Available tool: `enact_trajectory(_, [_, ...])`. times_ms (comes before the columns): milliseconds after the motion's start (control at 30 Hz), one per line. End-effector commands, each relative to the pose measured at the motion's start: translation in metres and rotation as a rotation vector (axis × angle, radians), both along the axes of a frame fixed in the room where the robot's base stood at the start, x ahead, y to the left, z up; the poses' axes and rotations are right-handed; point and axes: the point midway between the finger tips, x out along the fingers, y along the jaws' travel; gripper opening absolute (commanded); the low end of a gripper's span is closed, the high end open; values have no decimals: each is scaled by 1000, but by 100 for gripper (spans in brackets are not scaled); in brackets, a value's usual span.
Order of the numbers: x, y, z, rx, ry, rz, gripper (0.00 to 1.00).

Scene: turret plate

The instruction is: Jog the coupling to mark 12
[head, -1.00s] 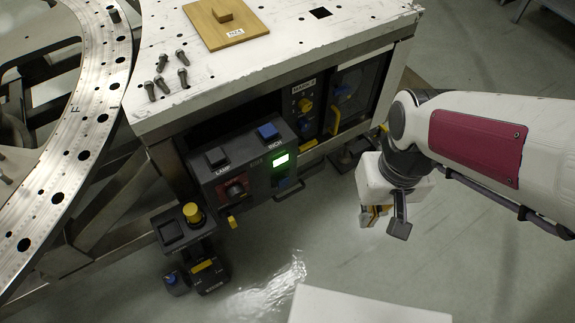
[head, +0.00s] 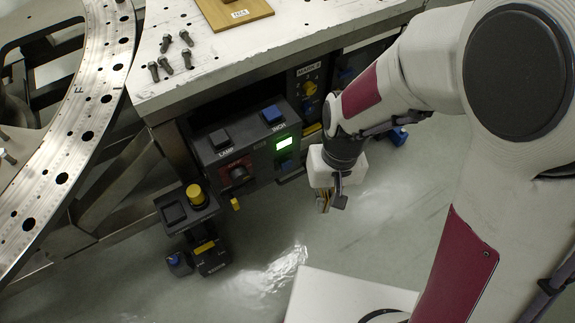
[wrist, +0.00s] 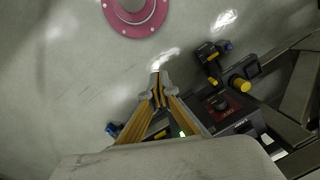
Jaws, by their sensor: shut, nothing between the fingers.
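A large metal ring plate (head: 95,88) with holes and the letter F lies at the left of the head view; I cannot tell a separate coupling. A dark control box (head: 208,157) under the white table has a black LAMP button (head: 219,137), a blue INCH button (head: 272,114), a lit green display (head: 284,143) too small to read, and a red-plated knob (head: 237,174). My gripper (head: 325,208) is shut and empty, right of and apart from the box, pointing down. In the wrist view its fingertips (wrist: 158,84) are together; the box (wrist: 230,110) is beyond, right.
A dark pedestal with a yellow button (head: 195,195) stands left of the box; it also shows in the wrist view (wrist: 240,84). The white table (head: 265,45) bears several bolts (head: 166,65) and a wooden board (head: 232,12). A MARK panel (head: 309,88) is behind my arm.

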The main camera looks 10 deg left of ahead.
Motion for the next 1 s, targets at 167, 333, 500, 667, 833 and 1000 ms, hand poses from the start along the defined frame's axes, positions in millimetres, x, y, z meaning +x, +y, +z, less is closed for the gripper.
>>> enact_trajectory(167, [1, 14, -25, -3, 9, 11, 0])
enact_trajectory(333, [2, 27, -48, -6, 10, 16, 0])
enact_trajectory(500, [3, 39, -72, -9, 8, 20, 0])
enact_trajectory(667, [2, 48, -96, -12, 2, 23, 0])
enact_trajectory(833, [2, 58, -121, -17, -9, 25, 0])
enact_trajectory(1000, [1, 66, -148, -24, -24, 26, 0])
